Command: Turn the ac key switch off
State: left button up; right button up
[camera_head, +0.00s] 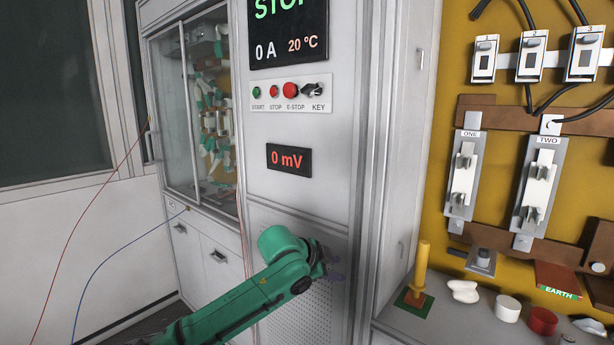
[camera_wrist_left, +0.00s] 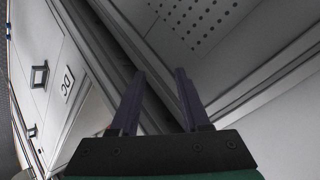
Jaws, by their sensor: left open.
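The key switch (camera_head: 313,90) is a dark knob above the label KEY, at the right end of a white button panel (camera_head: 292,106) on the grey cabinet. The display above the panel reads STOP, 0 A and 20 °C. My left gripper (camera_head: 333,275) is well below the key switch, in front of the perforated lower cabinet panel, and touches nothing that I can make out. In the left wrist view its two dark fingers (camera_wrist_left: 160,73) stand apart with nothing between them. The key switch is not in that view. My right gripper is not in view.
Green START, red STOP and red E-STOP (camera_head: 291,90) buttons sit left of the key. A 0 mV display (camera_head: 289,160) is below. A glass-doored cabinet (camera_head: 192,105) stands left. A yellow board (camera_head: 452,75) with fuse holders and a shelf with loose parts are right.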

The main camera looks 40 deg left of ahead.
pick_arm(q)
jog(key=s+a+r+m+t, duration=0.1)
jog(key=a+r+t, duration=0.15)
jog(key=r, duration=0.75)
jog(key=s+a+r+m+t, duration=0.1)
jog(key=a+r, duration=0.3)
jog(key=r, duration=0.7)
jog(key=t+y, duration=0.1)
jog(key=t, duration=0.3)
send_near(301, 92)
jog(key=w+p, duration=0.3)
jog(key=p, duration=0.2)
jog(key=w+p, duration=0.4)
jog(key=p, duration=0.1)
jog(key=w+p, duration=0.4)
jog(key=p, duration=0.2)
jog(key=shift+w+a+r, duration=0.15)
jog(key=shift+w+r, duration=0.1)
jog(key=shift+f, duration=0.3)
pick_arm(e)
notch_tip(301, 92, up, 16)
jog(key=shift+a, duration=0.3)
